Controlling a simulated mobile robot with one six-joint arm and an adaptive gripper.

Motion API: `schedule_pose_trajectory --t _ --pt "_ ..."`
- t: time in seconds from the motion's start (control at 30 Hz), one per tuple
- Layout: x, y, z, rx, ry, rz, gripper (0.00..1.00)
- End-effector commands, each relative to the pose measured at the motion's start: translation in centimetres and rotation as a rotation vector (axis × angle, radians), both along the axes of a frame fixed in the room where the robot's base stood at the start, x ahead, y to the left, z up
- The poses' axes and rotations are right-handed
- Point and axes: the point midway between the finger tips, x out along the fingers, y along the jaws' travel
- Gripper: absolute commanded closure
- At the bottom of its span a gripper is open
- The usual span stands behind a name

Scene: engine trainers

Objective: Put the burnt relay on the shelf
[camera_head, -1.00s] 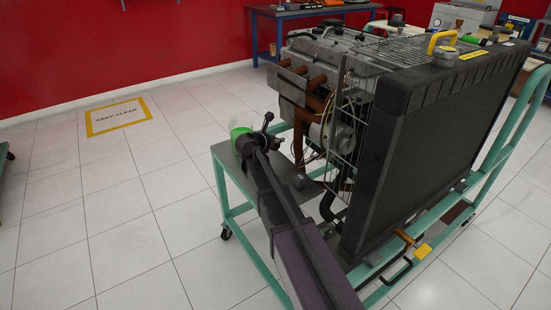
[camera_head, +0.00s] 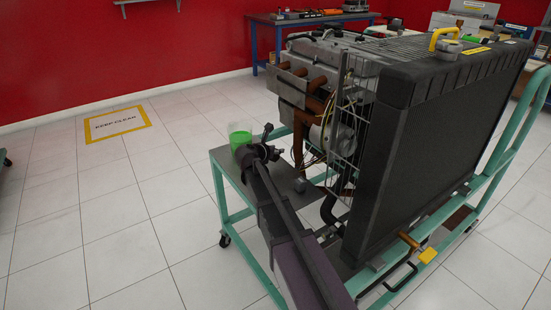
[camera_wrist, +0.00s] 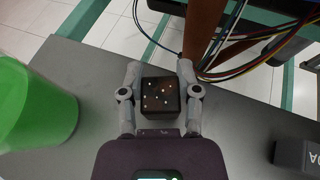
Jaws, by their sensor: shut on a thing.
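A dark, boxy relay (camera_wrist: 160,98) with pale specks on its face sits between the fingers of my gripper (camera_wrist: 160,76) in the wrist view. The gripper is shut on it, with one finger on each side. Beneath it is the flat grey shelf (camera_wrist: 88,72) of the engine stand; whether the relay touches it I cannot tell. In the head view my gripper (camera_head: 268,140) is low over this shelf (camera_head: 228,163), in front of the engine. The relay cannot be made out there.
A green cup (camera_wrist: 32,105) stands close left of my gripper, also in the head view (camera_head: 240,134). A dark lettered block (camera_wrist: 298,156) lies to the right. Wires (camera_wrist: 245,40) and a brown pipe (camera_wrist: 203,28) are just beyond. The radiator (camera_head: 430,150) stands right of my arm.

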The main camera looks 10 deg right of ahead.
Motion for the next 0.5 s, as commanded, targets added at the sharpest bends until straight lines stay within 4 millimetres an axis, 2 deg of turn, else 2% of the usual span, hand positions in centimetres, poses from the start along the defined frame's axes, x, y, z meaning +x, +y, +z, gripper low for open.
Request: schedule_pose_trajectory --t 0.03,0.2,0.5 --pt "0.0 0.0 -0.8 0.0 0.0 0.0 1.0" --pt "0.0 0.0 -2.2 0.0 0.0 0.0 1.0" --pt "0.0 0.0 -3.0 0.0 0.0 0.0 1.0"
